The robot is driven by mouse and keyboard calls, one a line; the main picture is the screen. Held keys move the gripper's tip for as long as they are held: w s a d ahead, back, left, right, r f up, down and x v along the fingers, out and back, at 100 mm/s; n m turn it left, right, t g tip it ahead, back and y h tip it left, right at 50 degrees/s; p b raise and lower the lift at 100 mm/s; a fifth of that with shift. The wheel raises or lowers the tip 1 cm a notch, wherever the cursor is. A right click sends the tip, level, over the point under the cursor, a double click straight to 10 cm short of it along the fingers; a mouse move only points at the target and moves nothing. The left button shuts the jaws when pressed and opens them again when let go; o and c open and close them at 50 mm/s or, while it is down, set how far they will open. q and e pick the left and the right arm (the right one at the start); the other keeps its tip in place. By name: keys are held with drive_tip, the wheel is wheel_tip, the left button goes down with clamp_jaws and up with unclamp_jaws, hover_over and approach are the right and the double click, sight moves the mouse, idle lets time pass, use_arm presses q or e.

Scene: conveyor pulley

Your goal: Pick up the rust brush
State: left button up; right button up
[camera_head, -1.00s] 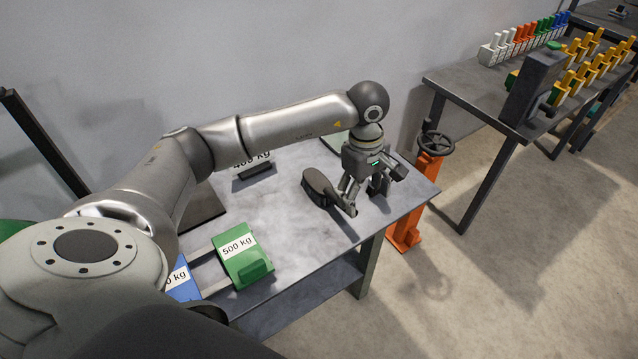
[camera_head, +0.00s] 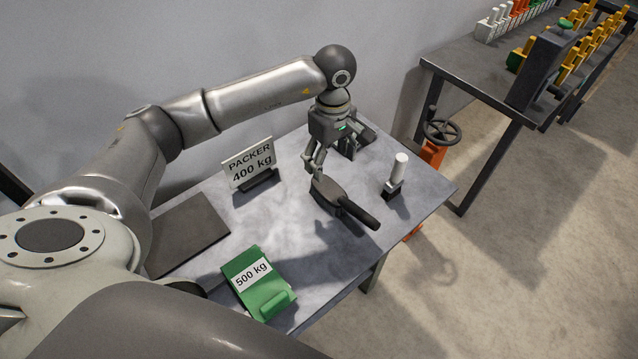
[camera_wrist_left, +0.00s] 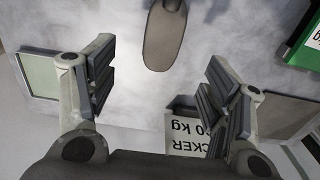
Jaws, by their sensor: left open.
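The rust brush (camera_head: 346,206) lies on the grey table, a dark oval head with a black handle pointing toward the lower right. Its head end (camera_wrist_left: 163,38) shows at the top of the left wrist view; the handle is cut off there. My left gripper (camera_head: 331,163) is open and empty, pointing down just behind the brush head. In the left wrist view the fingers (camera_wrist_left: 163,84) stand wide apart with bare tabletop between them, and the brush lies beyond them. My right gripper is not in view.
A white cylinder (camera_head: 400,168) on a black base stands right of the brush. A "PACKER 400 kg" sign (camera_head: 249,163), a green "500 kg" block (camera_head: 262,285) and a dark plate (camera_head: 187,234) are on the table (camera_head: 310,255). An orange post with a handwheel (camera_head: 441,132) stands beyond the right edge.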

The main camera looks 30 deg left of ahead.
use_arm(q)
hover_over(329, 187)
drive_tip(key=f, duration=0.4)
drive_tip(key=shift+d+f, duration=0.25)
drive_tip(key=shift+d, duration=0.05)
drive_tip(key=shift+f, duration=0.3)
drive_tip(key=shift+a+f+p, duration=0.15)
drive_tip(key=shift+f+p, duration=0.15)
drive_tip(key=shift+f, duration=0.05)
wheel_tip(329, 187, down, 4)
drive_tip(key=shift+s+a+r+p, duration=0.1)
drive_tip(key=shift+s+r+p, duration=0.1)
drive_tip(key=shift+p, duration=0.2)
drive_tip(key=shift+w+f, duration=0.1)
drive_tip(key=shift+f, duration=0.4)
drive_tip(key=c, duration=1.2)
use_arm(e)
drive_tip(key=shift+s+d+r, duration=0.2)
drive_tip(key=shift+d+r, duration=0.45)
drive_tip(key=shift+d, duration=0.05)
use_arm(q)
drive_tip(key=shift+r, duration=0.15)
